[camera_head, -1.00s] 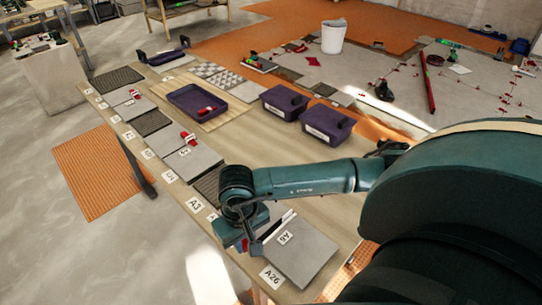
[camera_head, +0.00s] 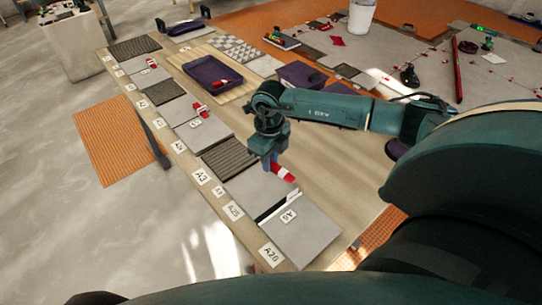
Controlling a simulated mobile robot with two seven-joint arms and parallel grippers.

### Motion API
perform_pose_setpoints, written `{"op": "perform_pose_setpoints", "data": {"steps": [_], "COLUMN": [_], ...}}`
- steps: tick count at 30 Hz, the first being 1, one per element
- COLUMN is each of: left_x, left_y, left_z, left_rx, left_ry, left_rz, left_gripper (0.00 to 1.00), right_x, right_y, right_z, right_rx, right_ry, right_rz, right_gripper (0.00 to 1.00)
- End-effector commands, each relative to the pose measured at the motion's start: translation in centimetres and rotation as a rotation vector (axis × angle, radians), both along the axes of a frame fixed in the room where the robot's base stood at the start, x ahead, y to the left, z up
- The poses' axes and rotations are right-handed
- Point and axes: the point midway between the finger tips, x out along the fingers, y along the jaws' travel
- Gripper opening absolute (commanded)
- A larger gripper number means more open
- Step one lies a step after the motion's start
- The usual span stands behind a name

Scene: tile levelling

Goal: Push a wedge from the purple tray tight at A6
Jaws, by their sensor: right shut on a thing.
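My right gripper (camera_head: 274,166) is shut on a red wedge (camera_head: 284,173), which sticks out to its right. It holds the wedge above the far side of a grey tile (camera_head: 255,192). The A6 label (camera_head: 289,216) lies on the front grey tile (camera_head: 302,238), beside a thin white-and-black strip at the joint between the two tiles. The gripper is apart from that joint, beyond it. The purple tray (camera_head: 199,84) lies farther back on the board, with red wedges (camera_head: 223,83) at its right side. My left gripper is not in view.
Purple bins (camera_head: 301,75) stand behind my right arm. Bare wooden table (camera_head: 335,180) lies right of the tiles.

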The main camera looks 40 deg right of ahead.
Motion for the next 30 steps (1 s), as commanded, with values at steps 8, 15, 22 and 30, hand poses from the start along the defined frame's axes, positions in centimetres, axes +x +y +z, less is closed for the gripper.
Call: {"op": "perform_pose_setpoints", "data": {"steps": [8, 15, 22, 30], "left_x": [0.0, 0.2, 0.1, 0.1], "left_y": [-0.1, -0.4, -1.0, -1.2], "left_z": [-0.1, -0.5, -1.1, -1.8], "left_rx": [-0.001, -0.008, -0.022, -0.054], "left_ry": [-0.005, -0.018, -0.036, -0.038], "left_rz": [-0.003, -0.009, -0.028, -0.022], "left_gripper": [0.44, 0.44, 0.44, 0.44], "right_x": [0.7, 0.7, 0.7, 0.7], "right_y": [-0.8, -0.8, -0.8, -0.8], "right_z": [0.0, -1.3, -3.6, -5.5], "right_rx": [0.005, 0.005, 0.004, 0.005], "right_ry": [-0.004, -0.004, -0.004, -0.003], "right_rz": [-0.215, -0.214, -0.212, -0.211], "right_gripper": [0.0, 0.0, 0.0, 0.0]}}
